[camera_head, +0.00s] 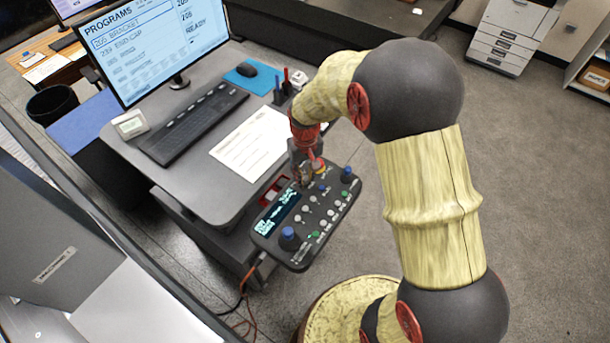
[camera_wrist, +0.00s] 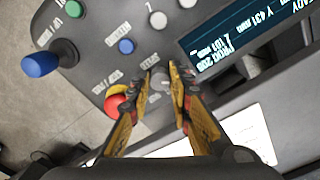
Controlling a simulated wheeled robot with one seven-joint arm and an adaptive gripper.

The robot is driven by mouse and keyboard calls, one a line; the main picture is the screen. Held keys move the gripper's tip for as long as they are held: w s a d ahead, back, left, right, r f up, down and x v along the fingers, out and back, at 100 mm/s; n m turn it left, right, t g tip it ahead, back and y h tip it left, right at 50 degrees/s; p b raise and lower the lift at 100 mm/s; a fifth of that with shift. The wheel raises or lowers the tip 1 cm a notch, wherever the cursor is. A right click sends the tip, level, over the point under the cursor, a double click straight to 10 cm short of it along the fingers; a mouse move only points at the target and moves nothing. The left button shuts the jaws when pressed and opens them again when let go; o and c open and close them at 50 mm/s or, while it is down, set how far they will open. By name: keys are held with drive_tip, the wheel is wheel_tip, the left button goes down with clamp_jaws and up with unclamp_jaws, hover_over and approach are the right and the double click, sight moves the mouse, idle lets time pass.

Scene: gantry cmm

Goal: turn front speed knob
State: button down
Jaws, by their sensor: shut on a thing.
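The dark control panel (camera_head: 305,215) is held out beside the desk, with a lit display, joysticks and several buttons. My gripper (camera_head: 304,178) is at the far end of this panel, pointing down at it. In the wrist view my gripper (camera_wrist: 164,76) has its two yellow-and-black fingers close together on either side of a small grey speed knob (camera_wrist: 160,82), and they are shut on it. The knob is largely hidden by the fingers, so its pointer cannot be read. An upside-down label beside it appears to read SPEED.
A red mushroom button (camera_wrist: 115,104) is close beside the left finger. A blue-topped joystick (camera_wrist: 42,64) stands up at the left. The display (camera_wrist: 240,38) lies to the right. The desk (camera_head: 190,160) carries a monitor (camera_head: 150,45), keyboard (camera_head: 193,123) and paper sheet (camera_head: 250,143).

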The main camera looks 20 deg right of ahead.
sight(307, 187)
drive_tip(key=c, duration=1.7)
unclamp_jaws()
drive_tip(key=shift+o, duration=0.4)
wheel_tip(307, 187, up, 12)
drive_tip(key=s+f+t+b, duration=0.2)
drive_tip(key=s+t+b, duration=0.3)
drive_tip(key=s+b, duration=1.3)
drive_tip(key=s, duration=0.4)
drive_tip(key=shift+t, duration=0.3)
